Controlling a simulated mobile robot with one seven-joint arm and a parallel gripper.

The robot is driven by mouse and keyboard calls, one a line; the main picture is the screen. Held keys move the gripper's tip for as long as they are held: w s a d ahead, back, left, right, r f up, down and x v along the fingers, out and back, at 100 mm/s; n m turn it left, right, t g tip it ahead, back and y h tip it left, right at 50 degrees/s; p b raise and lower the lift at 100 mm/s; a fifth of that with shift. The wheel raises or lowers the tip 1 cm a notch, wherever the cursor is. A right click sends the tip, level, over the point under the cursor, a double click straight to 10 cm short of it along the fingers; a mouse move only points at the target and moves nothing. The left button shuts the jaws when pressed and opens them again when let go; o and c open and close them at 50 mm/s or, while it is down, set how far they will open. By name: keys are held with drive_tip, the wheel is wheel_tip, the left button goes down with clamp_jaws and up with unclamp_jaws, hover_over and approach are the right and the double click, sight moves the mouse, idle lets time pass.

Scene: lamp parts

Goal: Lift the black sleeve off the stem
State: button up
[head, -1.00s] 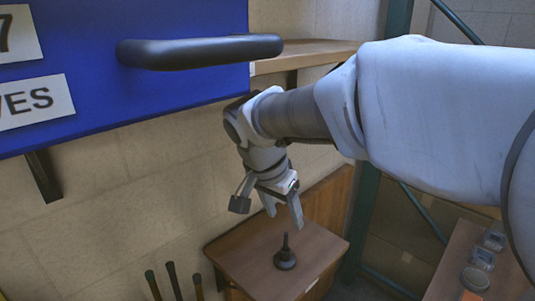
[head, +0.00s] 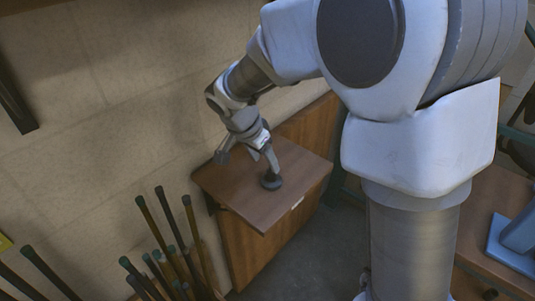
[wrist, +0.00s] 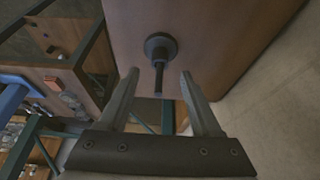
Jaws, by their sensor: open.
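A small black piece with a round foot (head: 271,182) stands on the wooden top in the head view, partly hidden by my gripper. In the wrist view its round foot (wrist: 160,45) and dark upright shaft (wrist: 159,78) show clearly. My gripper (wrist: 160,76) is open and empty. In the wrist view its two fingers lie left and right of the shaft, with a gap on each side. In the head view my gripper (head: 264,160) points down, just above the foot; contact cannot be judged.
The wooden top (head: 235,192) is otherwise clear, with a wooden panel (head: 308,130) behind it. Several dark rods (head: 172,222) stand close to its left. A bench (head: 490,215) with a blue item (head: 512,245) is at the right.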

sight(270, 170)
drive_tip(key=x, duration=0.6)
drive_tip(key=shift+f, duration=0.1)
clamp_jaws()
drive_tip(key=c, duration=0.8)
unclamp_jaws()
clamp_jaws()
drive_tip(key=shift+r, duration=0.2)
drive_tip(key=shift+r, duration=0.35)
